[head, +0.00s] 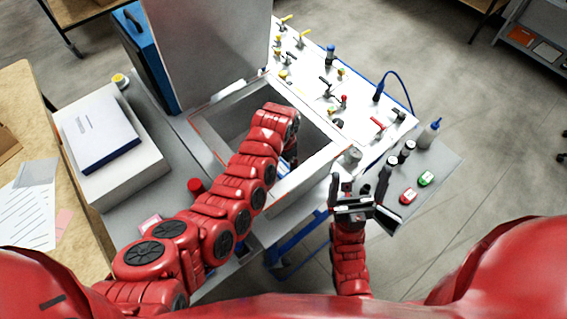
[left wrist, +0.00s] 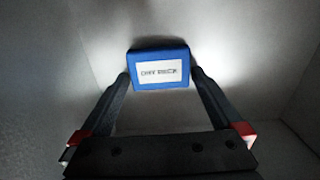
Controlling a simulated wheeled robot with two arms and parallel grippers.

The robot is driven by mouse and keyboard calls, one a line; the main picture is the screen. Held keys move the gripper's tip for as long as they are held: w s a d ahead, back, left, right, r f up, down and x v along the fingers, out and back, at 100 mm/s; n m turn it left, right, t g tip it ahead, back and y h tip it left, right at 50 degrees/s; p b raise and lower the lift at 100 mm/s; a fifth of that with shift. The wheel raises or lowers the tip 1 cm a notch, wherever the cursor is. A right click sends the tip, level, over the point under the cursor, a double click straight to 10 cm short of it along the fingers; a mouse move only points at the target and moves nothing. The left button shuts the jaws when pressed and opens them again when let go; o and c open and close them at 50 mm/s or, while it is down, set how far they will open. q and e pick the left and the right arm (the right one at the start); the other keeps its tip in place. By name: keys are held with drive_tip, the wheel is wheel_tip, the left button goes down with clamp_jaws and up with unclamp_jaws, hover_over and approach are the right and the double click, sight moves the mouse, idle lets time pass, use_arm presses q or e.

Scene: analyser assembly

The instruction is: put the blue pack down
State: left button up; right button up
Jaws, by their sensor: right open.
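The blue pack (left wrist: 160,54), with a white label, sits between the fingertips of my left gripper (left wrist: 160,77) in the left wrist view. The fingertips meet its two sides, and the gripper looks shut on it. Pale walls surround it. In the head view my left arm reaches into the open chamber (head: 317,172) of the white analyser, and the arm and chamber wall mostly hide that gripper. Whether the pack touches the chamber floor I cannot tell. My right gripper (head: 361,186) is open and empty in front of the analyser's right corner.
A raised grey lid (head: 205,50) stands behind the chamber. Small valves and knobs cover the white panel (head: 365,135) at right. A white box (head: 115,150) stands at left.

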sight(284, 166)
use_arm(q)
drive_tip(key=shift+r, duration=0.25)
wheel_tip(284, 166, up, 6)
drive_tip(key=shift+f+b, duration=0.15)
drive_tip(key=shift+b, duration=0.95)
wheel_tip(284, 166, up, 6)
drive_tip(key=p, duration=0.2)
